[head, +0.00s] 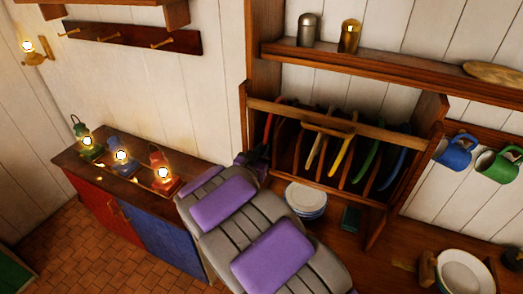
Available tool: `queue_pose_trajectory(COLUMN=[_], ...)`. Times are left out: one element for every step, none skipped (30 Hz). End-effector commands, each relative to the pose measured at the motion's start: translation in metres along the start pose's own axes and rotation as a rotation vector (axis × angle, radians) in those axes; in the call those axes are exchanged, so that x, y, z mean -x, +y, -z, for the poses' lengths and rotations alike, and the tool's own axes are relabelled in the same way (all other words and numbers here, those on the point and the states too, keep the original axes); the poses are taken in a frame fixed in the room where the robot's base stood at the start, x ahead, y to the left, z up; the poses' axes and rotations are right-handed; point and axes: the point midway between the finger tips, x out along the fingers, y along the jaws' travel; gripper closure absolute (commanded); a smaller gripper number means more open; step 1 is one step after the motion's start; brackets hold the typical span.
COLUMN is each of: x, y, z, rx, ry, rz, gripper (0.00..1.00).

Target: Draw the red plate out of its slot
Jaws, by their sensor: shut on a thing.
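The wooden plate rack (415,143) hangs on the wall below a shelf. The red plate (268,127) stands on edge in the leftmost part of the rack, seen nearly edge-on. My gripper (264,154), dark and small in the picture, is at the lower front of the red plate and shut on it. My grey arm with purple pads reaches up from below and hides part of the gripper. To the right in the rack stand a cream plate (315,152), a yellow plate (342,155), a green plate (366,160) and a blue plate (393,168).
A front rail crosses the rack. White plates (306,198) are stacked on the counter (340,235) below. Blue (455,153) and green (495,166) mugs hang at right. Three lit lanterns stand on the low cabinet (100,170) at left. Two shakers stand on the shelf (380,66).

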Motion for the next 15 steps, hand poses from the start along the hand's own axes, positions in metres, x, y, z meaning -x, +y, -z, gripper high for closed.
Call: queue_pose_trajectory(x=[0.000, 0.000, 0.000, 0.000, 0.000, 0.000, 0.000, 0.000, 0.000, 0.000, 0.000, 0.000, 0.000, 0.000, 0.000], y=[0.000, 0.000, 0.000, 0.000, 0.000, 0.000, 0.000, 0.000, 0.000, 0.001, 0.001, 0.001, 0.001, 0.001, 0.001], z=[0.002, 0.003, 0.004, 0.005, 0.006, 0.007, 0.008, 0.009, 0.010, 0.011, 0.012, 0.013, 0.014, 0.014, 0.015], rx=[-0.001, -0.001, -0.001, -0.001, -0.001, -0.001, -0.001, -0.001, -0.001, -0.001, -0.001, -0.001, -0.001, -0.001, -0.001], ry=[0.002, 0.002, 0.002, 0.002, 0.002, 0.002, 0.003, 0.003, 0.003, 0.003, 0.003, 0.003, 0.003, 0.003, 0.003], rz=[0.001, 0.001, 0.001, 0.001, 0.001, 0.001, 0.000, 0.001, 0.001, 0.001, 0.001, 0.000, 0.001, 0.000, 0.000], gripper=[1.00, 1.00, 1.00, 1.00, 1.00, 1.00, 1.00, 1.00, 1.00, 1.00, 1.00, 1.00, 1.00, 1.00, 1.00])
